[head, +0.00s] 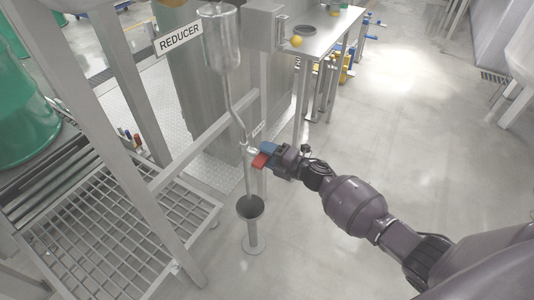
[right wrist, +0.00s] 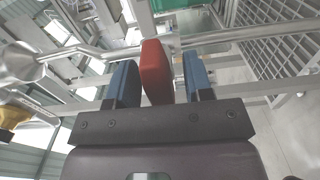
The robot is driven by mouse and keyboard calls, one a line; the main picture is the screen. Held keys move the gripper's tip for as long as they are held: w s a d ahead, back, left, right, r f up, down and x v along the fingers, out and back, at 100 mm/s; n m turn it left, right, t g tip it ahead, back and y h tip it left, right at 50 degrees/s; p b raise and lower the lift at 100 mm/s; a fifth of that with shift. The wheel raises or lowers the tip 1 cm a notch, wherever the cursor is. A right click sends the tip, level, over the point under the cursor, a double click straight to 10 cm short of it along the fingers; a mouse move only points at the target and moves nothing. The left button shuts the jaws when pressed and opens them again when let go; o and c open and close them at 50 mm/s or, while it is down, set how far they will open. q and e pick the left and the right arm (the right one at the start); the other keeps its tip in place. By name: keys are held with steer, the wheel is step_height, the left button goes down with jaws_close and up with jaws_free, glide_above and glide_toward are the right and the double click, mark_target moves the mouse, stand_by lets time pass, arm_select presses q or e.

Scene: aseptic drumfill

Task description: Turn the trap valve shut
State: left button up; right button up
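The trap valve (head: 252,150) sits on the thin vertical pipe below a steel vessel. Its red lever handle (head: 260,160) sticks out towards my right gripper (head: 268,153). In the right wrist view the red handle (right wrist: 156,72) stands between the two blue fingers of my right gripper (right wrist: 160,80). A gap shows on the right of the handle, and the left finger is very close to it, so the fingers are open around it. Whether either finger touches it, I cannot tell. The valve body is partly hidden by the handle and fingers. My left gripper is not in view.
A steel vessel (head: 220,40) hangs above the pipe, beside a REDUCER sign (head: 180,40). A funnel-topped drain (head: 250,208) stands below. Frame posts and a grating (head: 100,225) are on the left, with a green drum (head: 25,110). The floor on the right is clear.

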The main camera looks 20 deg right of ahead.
arm_select(q)
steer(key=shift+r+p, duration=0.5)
steer(key=shift+p, duration=0.1)
arm_select(e)
steer(key=v, duration=1)
steer(key=shift+s+d, duration=0.25)
steer(key=shift+s, duration=0.1)
steer(key=shift+w, duration=0.1)
step_height(320, 180, up, 3)
steer(key=w+d+m+t+h, duration=0.1)
steer(key=w+m+t+h, duration=0.15)
steer(key=m+h, duration=0.4)
arm_select(q)
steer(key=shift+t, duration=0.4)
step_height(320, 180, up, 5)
steer(key=p, duration=0.6)
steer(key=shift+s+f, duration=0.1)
arm_select(e)
steer(key=s+a+f+m+g+h, duration=0.2)
steer(key=s+m+g+h, duration=0.2)
steer(key=s+m, duration=1.3)
steer(key=s+g, duration=0.1)
steer(key=s, duration=1.4)
steer(key=shift+s+m+g, duration=0.2)
steer(key=shift+m+g, duration=0.15)
